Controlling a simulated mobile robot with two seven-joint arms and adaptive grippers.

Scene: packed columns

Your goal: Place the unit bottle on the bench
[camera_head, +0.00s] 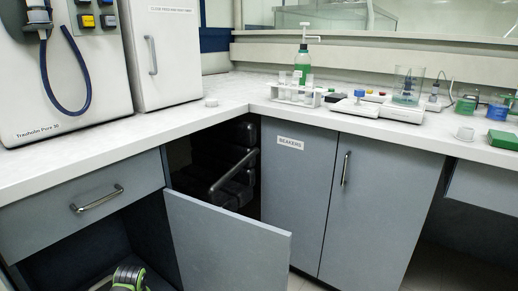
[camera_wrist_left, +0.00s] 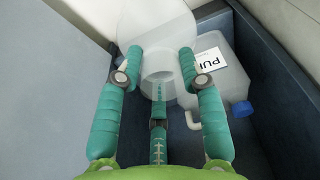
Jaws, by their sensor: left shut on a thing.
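My left gripper (camera_wrist_left: 158,72) is shut on a translucent whitish bottle (camera_wrist_left: 157,25), with teal fingers on both sides of its round neck. In the head view, my left gripper (camera_head: 128,280) shows only in part at the lower left edge, down in the open cabinet, and the bottle is hidden there. The held bottle carries no readable label, so I cannot confirm it is the unit bottle. The bench (camera_head: 225,92) is a pale worktop running left and right above the cabinets. My right gripper is out of view.
A translucent can (camera_wrist_left: 228,78) with a blue cap and a label starting "PU" lies beside the held bottle. A cabinet door (camera_head: 228,243) stands open. A rack (camera_head: 293,95), a green bottle (camera_head: 302,70) and a beaker (camera_head: 406,88) stand on the bench. Its corner is mostly clear.

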